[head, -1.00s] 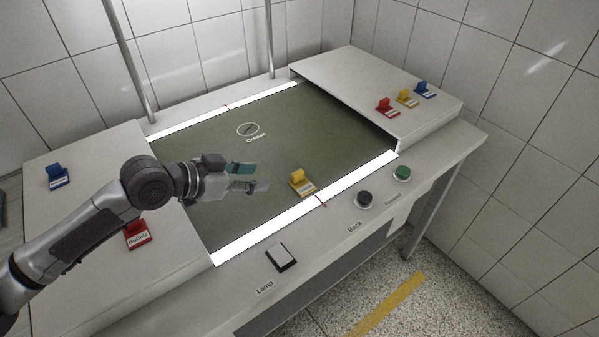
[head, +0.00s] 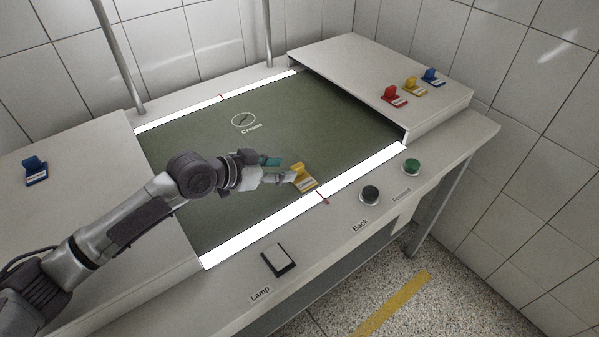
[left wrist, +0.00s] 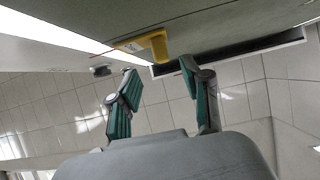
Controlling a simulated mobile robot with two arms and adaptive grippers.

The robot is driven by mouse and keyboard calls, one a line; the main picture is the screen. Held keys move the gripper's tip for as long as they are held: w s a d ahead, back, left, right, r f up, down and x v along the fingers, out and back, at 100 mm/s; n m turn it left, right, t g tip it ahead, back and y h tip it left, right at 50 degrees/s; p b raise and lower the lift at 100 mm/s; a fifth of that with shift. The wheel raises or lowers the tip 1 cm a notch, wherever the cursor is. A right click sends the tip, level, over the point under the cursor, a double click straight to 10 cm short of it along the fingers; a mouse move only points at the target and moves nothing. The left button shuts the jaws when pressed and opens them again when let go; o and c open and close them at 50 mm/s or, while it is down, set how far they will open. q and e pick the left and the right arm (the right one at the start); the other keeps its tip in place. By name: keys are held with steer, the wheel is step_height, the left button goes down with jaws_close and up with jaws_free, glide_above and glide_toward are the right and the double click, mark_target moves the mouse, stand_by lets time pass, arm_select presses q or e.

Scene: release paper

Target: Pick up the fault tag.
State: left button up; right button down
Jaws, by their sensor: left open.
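A yellow tag (head: 304,178) with a pale label stands on the green sheet (head: 215,185), close to the front lit strip. It also shows in the left wrist view (left wrist: 152,46), beyond my fingertips. My left gripper (head: 279,169) is open, just left of the yellow tag in the head view, with nothing between its fingers. In the left wrist view my left gripper (left wrist: 160,80) has its two teal-padded fingers spread, with the tag in the gap beyond them. I cannot tell if a fingertip touches the tag. My right gripper is not in view.
Red (head: 394,97), yellow (head: 414,86) and blue (head: 432,77) tags stand on the raised right cover (head: 350,62). A blue tag (head: 35,171) stands at left. A lamp switch (head: 278,261), black button (head: 370,195) and green button (head: 411,167) line the front edge.

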mark_target(296, 166)
arm_select(q)
steer(key=p+x, duration=0.1)
steer(key=x, duration=0.5)
steer(key=shift+w+r, duration=0.1)
steer(key=shift+w, duration=0.1)
steer(key=shift+a, duration=0.1)
steer(key=shift+c, duration=0.8)
jaws_close()
